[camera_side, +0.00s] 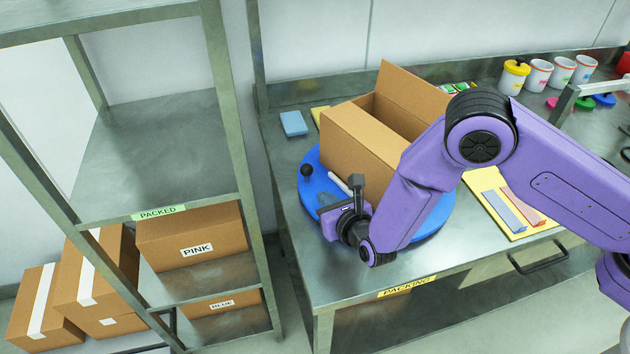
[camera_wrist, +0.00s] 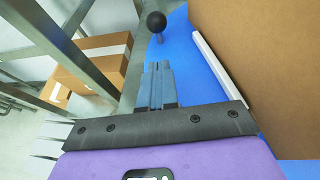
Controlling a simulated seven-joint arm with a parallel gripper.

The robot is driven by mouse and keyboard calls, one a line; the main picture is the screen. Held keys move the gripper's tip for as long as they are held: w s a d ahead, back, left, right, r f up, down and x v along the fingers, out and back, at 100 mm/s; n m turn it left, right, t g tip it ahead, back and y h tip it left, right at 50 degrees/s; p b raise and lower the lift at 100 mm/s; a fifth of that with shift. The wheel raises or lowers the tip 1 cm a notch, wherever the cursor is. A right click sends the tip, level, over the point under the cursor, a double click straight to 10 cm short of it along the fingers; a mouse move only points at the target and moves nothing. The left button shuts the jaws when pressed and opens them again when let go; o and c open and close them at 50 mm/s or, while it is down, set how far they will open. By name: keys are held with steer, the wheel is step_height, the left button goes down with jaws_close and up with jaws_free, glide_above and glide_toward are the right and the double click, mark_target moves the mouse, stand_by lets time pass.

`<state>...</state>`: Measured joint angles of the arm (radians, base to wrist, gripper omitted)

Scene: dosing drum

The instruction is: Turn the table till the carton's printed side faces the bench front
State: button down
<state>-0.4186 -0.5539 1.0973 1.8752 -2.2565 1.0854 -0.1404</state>
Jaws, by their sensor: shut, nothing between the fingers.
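The open brown carton (camera_side: 362,143) stands on the blue round turntable (camera_side: 432,222), its flap up at the back. The side facing left in the side view is plain; no print shows on the carton, and my arm hides part of it. A black ball knob (camera_side: 306,170) stands at the turntable's left rim; the wrist view shows it too (camera_wrist: 156,22). A white bar (camera_wrist: 222,66) lies along the carton's foot. My gripper (camera_side: 326,198) is shut and empty, low over the turntable's left part. In the wrist view its fingertips (camera_wrist: 158,68) point toward the knob, apart from it.
A metal rack (camera_side: 228,130) with cartons stands left of the bench. A yellow board (camera_side: 510,212) with coloured strips lies right of the turntable. A blue block (camera_side: 293,123) lies behind it. Several white pots (camera_side: 538,75) stand at the back right. The front-left bench corner is clear.

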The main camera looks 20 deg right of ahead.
mark_target(310, 172)
steer(key=w, duration=0.5)
steer(key=shift+a+f, duration=0.2)
steer(key=shift+a, duration=0.15)
steer(key=shift+w+a+r, duration=0.1)
steer(key=shift+w+r, duration=0.05)
steer(key=shift+w, duration=0.5)
steer(key=shift+w, duration=0.1)
steer(key=shift+w+a+m+h, duration=0.1)
steer(key=shift+w+m+h, duration=1.05)
steer(key=shift+w, duration=0.3)
steer(key=shift+w+d+m+h, duration=0.2)
steer(key=shift+w+m+h, duration=0.4)
steer(key=shift+w+h, duration=0.25)
steer(key=shift+w+d+m+h, duration=0.15)
steer(key=shift+w+m+h, duration=0.4)
steer(key=shift+w+h, duration=0.3)
steer(key=shift+w+d, duration=0.35)
steer(key=shift+w, duration=0.35)
steer(key=shift+w+d, duration=0.3)
steer(key=shift+w, duration=0.4)
steer(key=shift+w+d, duration=0.35)
steer(key=shift+w, duration=0.35)
steer(key=shift+w+d+m+g+h, duration=0.4)
steer(key=shift+w+d+m+h, duration=0.2)
steer(key=shift+w+m+h, duration=0.25)
steer(key=shift+d, duration=0.1)
